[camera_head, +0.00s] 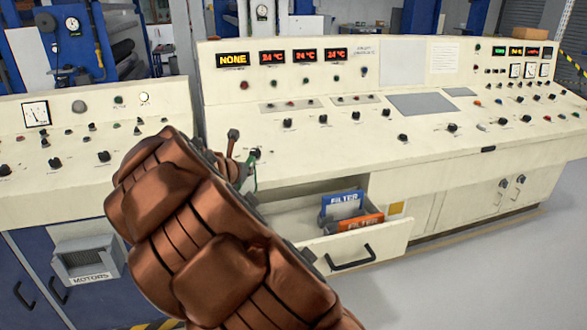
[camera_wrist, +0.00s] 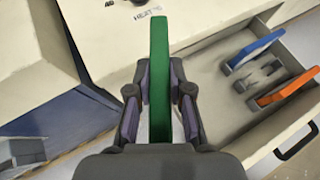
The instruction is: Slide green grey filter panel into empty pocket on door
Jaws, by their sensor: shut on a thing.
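My gripper (camera_wrist: 160,92) is shut on the green filter panel (camera_wrist: 160,50), with one finger on each side. In the wrist view the panel shows edge-on as a tall green strip reaching past the fingertips. In the head view my arm covers most of it, and only a thin green edge (camera_head: 250,184) shows above the drawer's left end. A grey pocket (camera_head: 88,264) marked MOTORS is on the blue cabinet door (camera_head: 30,262) at the lower left, left of my arm. I cannot tell whether the pocket is empty.
An open drawer (camera_head: 395,236) holds a blue filter (camera_head: 343,203) and an orange filter (camera_head: 360,223); its front sticks out with a black handle (camera_head: 350,260). The cream console (camera_head: 330,150) has many knobs. Clear floor lies at the right.

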